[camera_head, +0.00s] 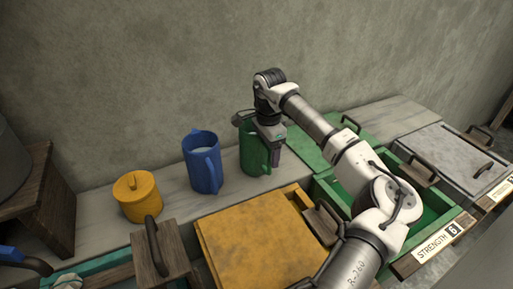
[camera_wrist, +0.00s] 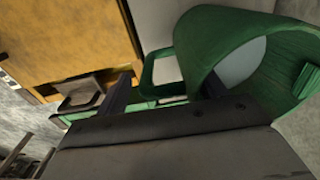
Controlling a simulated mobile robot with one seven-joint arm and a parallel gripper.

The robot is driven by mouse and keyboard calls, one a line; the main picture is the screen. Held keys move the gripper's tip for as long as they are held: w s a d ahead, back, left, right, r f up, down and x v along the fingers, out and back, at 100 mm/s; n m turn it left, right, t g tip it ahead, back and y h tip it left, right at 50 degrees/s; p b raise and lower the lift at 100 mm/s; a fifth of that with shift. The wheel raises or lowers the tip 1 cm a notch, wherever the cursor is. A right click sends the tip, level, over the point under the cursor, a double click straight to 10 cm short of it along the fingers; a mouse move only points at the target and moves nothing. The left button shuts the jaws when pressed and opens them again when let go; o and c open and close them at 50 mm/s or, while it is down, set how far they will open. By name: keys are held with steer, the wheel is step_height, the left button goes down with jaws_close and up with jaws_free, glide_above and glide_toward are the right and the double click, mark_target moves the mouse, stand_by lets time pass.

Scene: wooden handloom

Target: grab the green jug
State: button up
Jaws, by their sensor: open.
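The green jug (camera_head: 251,158) stands upright on the pale ledge by the wall, right of the blue jug. In the wrist view the green jug (camera_wrist: 228,36) fills the upper right, with its open mouth and pale inside showing. Its handle (camera_wrist: 149,72) points left there. My gripper (camera_head: 274,158) is at the jug's right side in the head view, pointing down and hiding part of it. In the wrist view my gripper (camera_wrist: 166,84) is open, with the handle appearing between the two fingers. The right finger overlaps the jug's mouth; I cannot tell whether anything touches.
The blue jug (camera_head: 203,163) and a yellow lidded pot (camera_head: 138,197) stand left on the same ledge. In front are a yellow panel (camera_head: 258,243), an open green drawer (camera_head: 428,216) labelled STRENGTH 6, and a grey lidded box (camera_head: 450,158). The wall rises close behind.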

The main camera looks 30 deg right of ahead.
steer(key=shift+f, duration=0.2)
jaws_close()
steer(key=shift+r, duration=0.1)
stand_by(0.5)
